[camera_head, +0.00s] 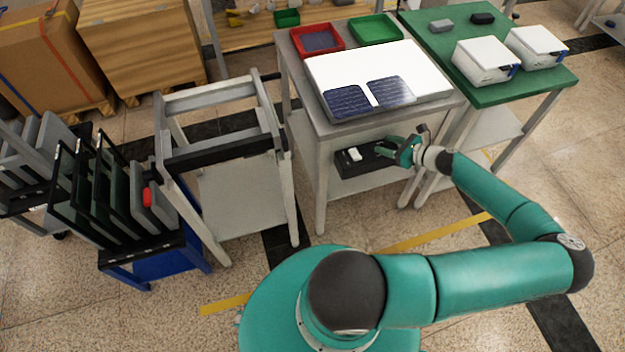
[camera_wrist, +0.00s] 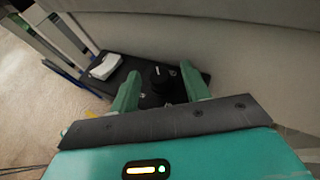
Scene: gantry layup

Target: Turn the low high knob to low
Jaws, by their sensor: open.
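A black panel (camera_wrist: 186,80) is fixed under the worktable and carries a dark round knob (camera_wrist: 160,78) with small pale marks around it. A white box-shaped part (camera_wrist: 105,66) sits at the panel's left end. In the head view the black panel (camera_head: 345,168) shows below the tabletop, with the white part (camera_head: 355,154) on it; the knob is hidden there by my arm's end. My gripper (camera_wrist: 163,90) is open, with its two green fingers on either side of the knob and apart from each other. I cannot tell whether they touch it. The knob's setting is too small to read.
Above the panel is the grey worktable (camera_head: 290,75) with a white board (camera_head: 345,62), two dark blue sheets and red and green trays. A green table (camera_head: 490,95) with white boxes stands at right. A grey cart (camera_head: 240,190) stands left; the floor in front is open.

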